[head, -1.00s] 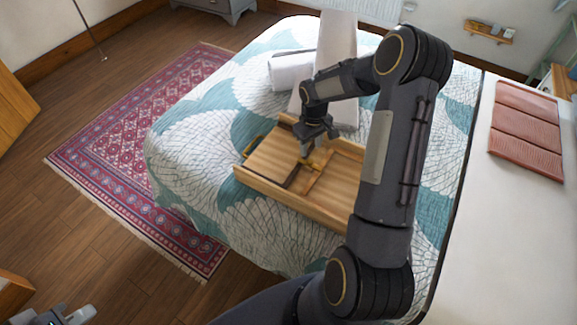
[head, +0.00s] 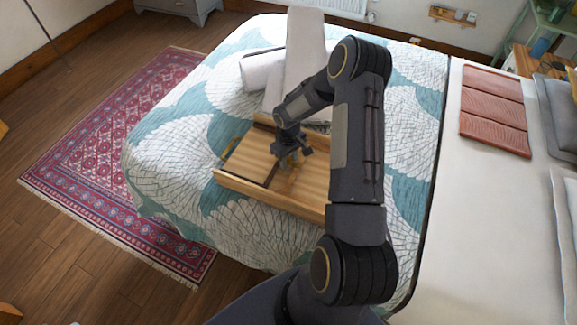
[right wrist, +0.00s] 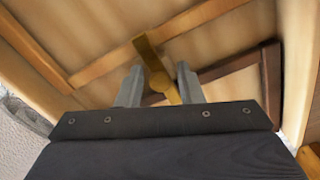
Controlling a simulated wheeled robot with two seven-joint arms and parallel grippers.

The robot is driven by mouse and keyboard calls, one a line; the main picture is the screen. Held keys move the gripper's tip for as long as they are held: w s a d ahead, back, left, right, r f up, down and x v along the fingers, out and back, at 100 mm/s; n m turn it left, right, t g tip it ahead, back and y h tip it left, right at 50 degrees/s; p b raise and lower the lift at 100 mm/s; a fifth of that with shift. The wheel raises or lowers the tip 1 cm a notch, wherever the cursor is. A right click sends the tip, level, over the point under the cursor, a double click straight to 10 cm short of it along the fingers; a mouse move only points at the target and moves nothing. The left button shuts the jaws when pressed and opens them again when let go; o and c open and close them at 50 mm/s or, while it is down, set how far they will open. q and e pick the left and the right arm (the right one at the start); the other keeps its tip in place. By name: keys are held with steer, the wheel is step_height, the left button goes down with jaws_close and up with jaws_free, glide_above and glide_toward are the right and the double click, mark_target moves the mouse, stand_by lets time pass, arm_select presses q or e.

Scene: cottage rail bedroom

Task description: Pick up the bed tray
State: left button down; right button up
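My right gripper (head: 288,163) points down over the tray's middle; my right arm hides the tray's right end. In the right wrist view, the two grey fingertips (right wrist: 159,87) stand apart, with a brass fitting (right wrist: 158,76) of the tray between them. I see no firm grip on it; whether they touch it is unclear. My left gripper does not show.
The bed (head: 180,165) has a teal and white patterned cover. A pale folded cloth (head: 297,60) and a white roll (head: 262,72) lie just behind the tray. A ribbed terracotta panel (head: 494,110) lies on the white surface at right. A red rug (head: 110,160) covers the floor at left.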

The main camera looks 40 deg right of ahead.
jaws_close()
steer(key=shift+r, duration=0.2)
